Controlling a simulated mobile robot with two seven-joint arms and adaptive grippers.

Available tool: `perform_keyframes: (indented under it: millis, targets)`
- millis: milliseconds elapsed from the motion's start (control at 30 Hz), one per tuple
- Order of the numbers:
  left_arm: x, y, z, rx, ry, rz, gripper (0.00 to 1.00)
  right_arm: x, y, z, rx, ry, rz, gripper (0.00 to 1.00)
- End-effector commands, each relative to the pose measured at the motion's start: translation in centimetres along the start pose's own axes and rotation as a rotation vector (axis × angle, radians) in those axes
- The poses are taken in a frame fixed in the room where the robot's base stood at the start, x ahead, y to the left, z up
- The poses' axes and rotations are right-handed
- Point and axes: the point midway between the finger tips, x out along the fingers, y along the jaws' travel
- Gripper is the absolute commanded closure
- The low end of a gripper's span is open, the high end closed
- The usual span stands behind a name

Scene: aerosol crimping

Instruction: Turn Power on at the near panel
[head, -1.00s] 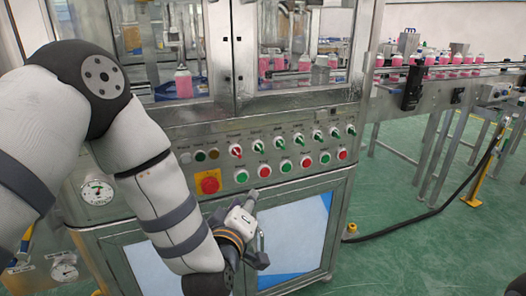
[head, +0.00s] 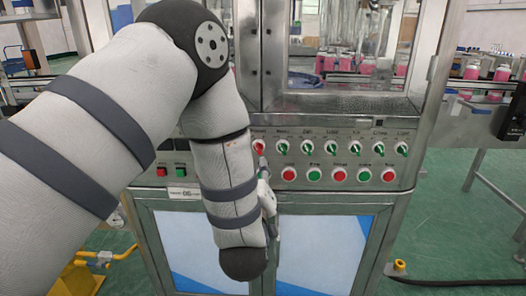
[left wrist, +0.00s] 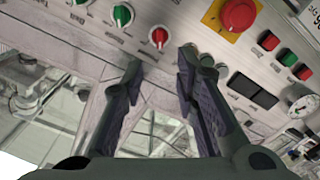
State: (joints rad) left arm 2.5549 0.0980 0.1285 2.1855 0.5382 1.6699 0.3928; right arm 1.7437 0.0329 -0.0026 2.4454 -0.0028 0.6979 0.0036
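The red Power knob (head: 258,145) is the leftmost visible switch in the upper row of the near panel (head: 330,160). My left gripper (head: 262,160) is just below it in the head view, partly hidden by my own arm. In the left wrist view the red knob (left wrist: 159,37) sits just beyond my left gripper (left wrist: 159,66), roughly in line with the gap between its fingers. The fingers are apart with nothing between them. I cannot tell whether a fingertip touches the panel. My right gripper is in neither view.
Green-handled switches (head: 282,148) continue the upper row; red and green buttons (head: 314,174) line the row below. In the left wrist view a red emergency stop (left wrist: 238,14) on a yellow plate and a green knob (left wrist: 122,14) flank the Power knob. Pink bottles (head: 471,71) stand on the conveyor.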

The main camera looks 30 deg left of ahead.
Motion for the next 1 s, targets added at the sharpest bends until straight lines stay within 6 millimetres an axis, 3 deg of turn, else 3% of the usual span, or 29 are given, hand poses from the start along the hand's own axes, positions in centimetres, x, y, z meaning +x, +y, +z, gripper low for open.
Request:
perform_keyframes:
  millis: [200,400,733,767,867,1000]
  targets:
    - [5.7,0.0,0.1,-0.002,0.002,0.001,0.72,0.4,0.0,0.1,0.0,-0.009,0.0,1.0]
    - [9.1,0.0,0.1,-0.002,-0.001,0.0,0.72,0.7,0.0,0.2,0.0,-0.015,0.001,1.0]
    - [9.9,0.1,0.1,-0.001,-0.002,0.001,0.72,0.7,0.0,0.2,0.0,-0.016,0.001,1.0]
    - [9.9,0.1,0.1,-0.001,-0.002,0.001,0.75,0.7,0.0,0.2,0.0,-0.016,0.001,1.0]
    - [9.9,0.1,0.1,-0.001,-0.002,0.002,0.97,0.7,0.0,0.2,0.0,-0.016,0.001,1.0]
    - [9.9,0.1,0.1,-0.002,-0.002,0.002,1.0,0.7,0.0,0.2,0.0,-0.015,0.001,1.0]
